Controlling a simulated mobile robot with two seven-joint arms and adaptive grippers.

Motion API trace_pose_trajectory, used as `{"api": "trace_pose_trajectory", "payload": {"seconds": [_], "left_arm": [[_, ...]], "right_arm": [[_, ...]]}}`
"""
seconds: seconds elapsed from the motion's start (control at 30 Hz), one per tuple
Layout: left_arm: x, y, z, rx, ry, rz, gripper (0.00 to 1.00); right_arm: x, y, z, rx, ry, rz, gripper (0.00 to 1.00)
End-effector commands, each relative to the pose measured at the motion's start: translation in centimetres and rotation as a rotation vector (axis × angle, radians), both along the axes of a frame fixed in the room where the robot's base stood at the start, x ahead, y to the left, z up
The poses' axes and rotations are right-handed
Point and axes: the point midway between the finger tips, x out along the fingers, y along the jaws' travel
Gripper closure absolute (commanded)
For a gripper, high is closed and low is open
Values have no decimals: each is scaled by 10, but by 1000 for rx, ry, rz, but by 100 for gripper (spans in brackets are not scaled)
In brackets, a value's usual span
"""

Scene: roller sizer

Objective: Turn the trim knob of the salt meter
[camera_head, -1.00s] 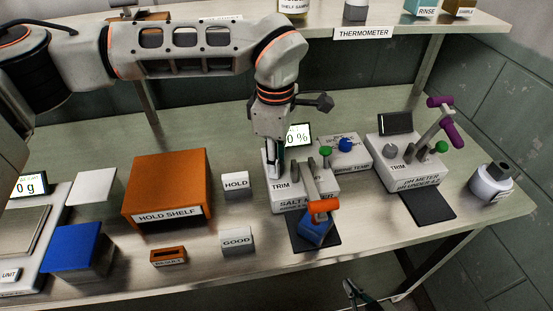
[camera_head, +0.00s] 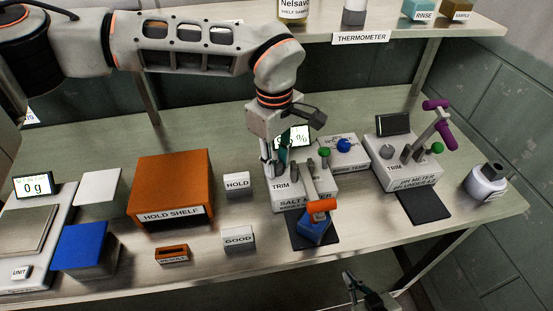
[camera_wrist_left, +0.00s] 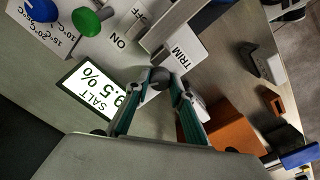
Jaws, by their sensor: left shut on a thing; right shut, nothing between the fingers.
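In the left wrist view, the fingertips (camera_wrist_left: 168,85) are shut on the small dark grey trim knob (camera_wrist_left: 160,76), next to the TRIM label. My right gripper (camera_head: 358,284) is shut and empty at the bottom edge, below the table front.
A blue block (camera_head: 313,230) sits on a dark pad before the salt meter. The pH meter (camera_head: 408,170) stands to the right, with a purple-handled lever. The orange hold shelf (camera_head: 172,183) and HOLD block (camera_head: 236,185) stand to the left. A shelf runs above.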

Motion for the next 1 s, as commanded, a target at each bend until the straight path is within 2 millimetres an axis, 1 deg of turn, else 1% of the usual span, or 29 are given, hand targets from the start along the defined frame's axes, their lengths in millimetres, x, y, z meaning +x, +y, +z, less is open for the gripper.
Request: {"api": "trace_pose_trajectory", "payload": {"seconds": [0.07,0.1,0.17,0.5,0.63,0.77,1.0], "left_arm": [[0,0,1,-1,0,1,98],[0,0,1,-1,0,1,75],[0,0,1,-1,0,1,60],[0,0,1,-1,-1,3,60],[1,0,10,-1,-3,2,60],[0,0,31,-1,-4,3,60],[-1,1,80,-2,-5,3,60]], "right_arm": [[0,0,0,0,0,0,100],[0,0,0,0,0,0,100],[0,0,0,0,1,0,100],[-3,-1,-4,-4,9,1,100],[-2,-1,-4,-4,7,1,100],[-2,-1,-3,-2,6,1,100],[-1,0,-2,-2,4,1,100]]}}
